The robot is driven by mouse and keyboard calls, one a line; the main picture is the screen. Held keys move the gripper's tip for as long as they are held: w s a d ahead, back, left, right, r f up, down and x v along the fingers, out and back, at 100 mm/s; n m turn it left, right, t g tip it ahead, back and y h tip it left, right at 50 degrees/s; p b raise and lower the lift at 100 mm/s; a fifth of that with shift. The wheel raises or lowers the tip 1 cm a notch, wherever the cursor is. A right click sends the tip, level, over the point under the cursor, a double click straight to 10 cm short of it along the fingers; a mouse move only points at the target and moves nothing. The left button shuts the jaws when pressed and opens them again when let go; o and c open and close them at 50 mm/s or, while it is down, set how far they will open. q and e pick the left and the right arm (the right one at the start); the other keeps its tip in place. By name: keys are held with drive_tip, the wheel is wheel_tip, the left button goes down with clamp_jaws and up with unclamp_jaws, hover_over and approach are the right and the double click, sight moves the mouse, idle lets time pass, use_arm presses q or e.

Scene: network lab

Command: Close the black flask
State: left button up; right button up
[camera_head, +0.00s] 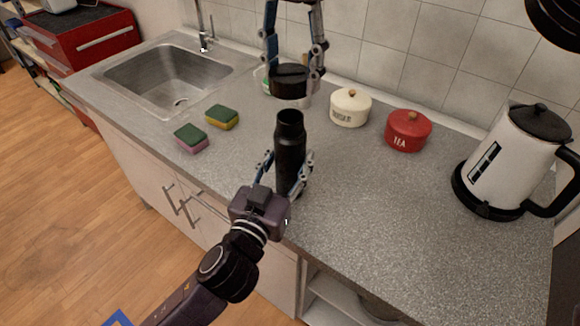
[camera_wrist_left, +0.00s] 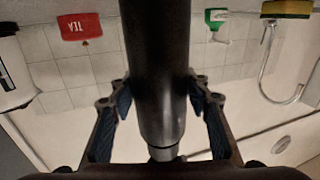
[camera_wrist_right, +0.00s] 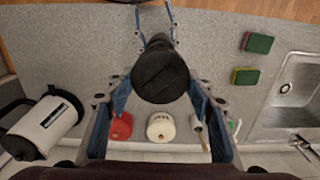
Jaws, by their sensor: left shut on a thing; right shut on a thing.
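The black flask (camera_head: 290,140) stands upright near the counter's front edge with its mouth uncovered. My left gripper (camera_head: 285,161) is shut on the flask's body; the flask also shows between its fingers in the left wrist view (camera_wrist_left: 155,60). My right gripper (camera_head: 294,73) comes in from above and is shut on the black lid (camera_head: 290,82). In the head view the lid appears above the flask's mouth with a gap between them. In the right wrist view the lid (camera_wrist_right: 160,75) lies between the fingers and hides most of the flask behind it.
On the grey counter (camera_head: 390,220) a cream canister (camera_head: 350,107), a red tea canister (camera_head: 408,130) and a white kettle (camera_head: 505,165) stand to the right. Two sponges (camera_head: 191,138) lie to the left near the sink (camera_head: 170,78). A green-and-white bottle (camera_wrist_left: 217,22) stands behind.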

sight(292, 110)
use_arm(q)
clamp_jaws()
use_arm(e)
drive_tip(key=shift+f, duration=2.5)
drive_tip(key=shift+f, duration=0.1)
drive_tip(key=shift+f, duration=0.75)
drive_tip(key=shift+f, duration=0.6)
